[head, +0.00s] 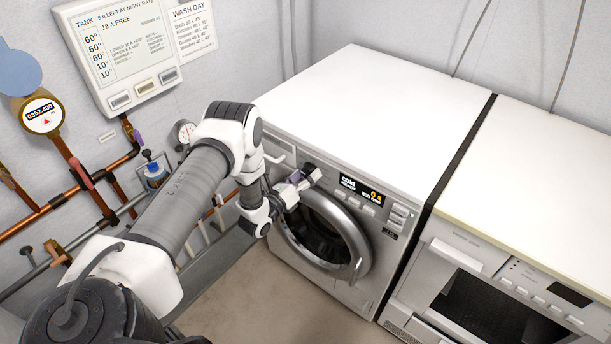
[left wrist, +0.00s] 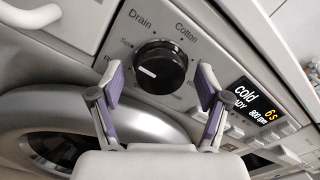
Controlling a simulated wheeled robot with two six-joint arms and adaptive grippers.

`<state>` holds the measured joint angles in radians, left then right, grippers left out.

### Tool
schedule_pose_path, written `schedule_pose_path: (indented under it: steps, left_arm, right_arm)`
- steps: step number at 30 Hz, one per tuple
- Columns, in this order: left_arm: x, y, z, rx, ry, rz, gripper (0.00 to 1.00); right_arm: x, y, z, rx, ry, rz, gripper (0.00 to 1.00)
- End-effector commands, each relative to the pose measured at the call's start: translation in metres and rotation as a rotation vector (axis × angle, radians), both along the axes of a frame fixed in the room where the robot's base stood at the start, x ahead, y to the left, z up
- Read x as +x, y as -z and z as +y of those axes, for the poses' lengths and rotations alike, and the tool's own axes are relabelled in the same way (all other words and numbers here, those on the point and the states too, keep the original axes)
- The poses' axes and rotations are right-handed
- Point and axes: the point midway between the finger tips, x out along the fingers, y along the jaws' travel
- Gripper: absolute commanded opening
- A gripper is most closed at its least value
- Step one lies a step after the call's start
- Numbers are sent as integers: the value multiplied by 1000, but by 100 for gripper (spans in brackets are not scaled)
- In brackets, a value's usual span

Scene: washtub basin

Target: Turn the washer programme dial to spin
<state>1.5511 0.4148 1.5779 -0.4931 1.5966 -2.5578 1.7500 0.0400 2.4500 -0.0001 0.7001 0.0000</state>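The washer (head: 350,130) is a white front-loader with a grey control panel. Its programme dial (left wrist: 160,67) is a round black knob with a white pointer line. The line points left and slightly down in the left wrist view, toward the partly hidden labels on that side. "Drain" and "Cotton" read clearly above the knob; other labels are cut off by the fingers. My left gripper (left wrist: 160,76) is open, with one finger on each side of the dial and gaps to the knob. In the head view, my left gripper (head: 299,181) covers most of the dial. My right gripper is not in view.
The washer display (head: 361,188) reads "cold", "800 rpm" and "6s". The round door (head: 357,240) lies below the panel. A second appliance (head: 510,270) stands to the right. Copper pipes (head: 75,165) and a wall panel (head: 128,45) are at the left.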

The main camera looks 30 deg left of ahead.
Motion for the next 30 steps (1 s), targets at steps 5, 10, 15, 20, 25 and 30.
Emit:
schedule_pose_path:
  steps: [5, 10, 15, 20, 25, 30]
  left_arm:
    - [-1, 0, 0, 0, 0, 0, 76]
    - [-21, 1, 2, -1, -2, 4, 76]
    - [-64, 1, 6, -3, -4, 4, 76]
    - [-101, 1, 9, -2, -2, 4, 76]
    - [-119, 0, 9, -1, 0, 1, 76]
    - [-120, 0, 9, 0, 0, 0, 76]
  right_arm:
    - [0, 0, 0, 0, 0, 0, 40]
    - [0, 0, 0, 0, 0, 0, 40]
    - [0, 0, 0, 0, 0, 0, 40]
    - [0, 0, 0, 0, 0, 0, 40]
    - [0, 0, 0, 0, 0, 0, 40]
    - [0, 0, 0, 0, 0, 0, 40]
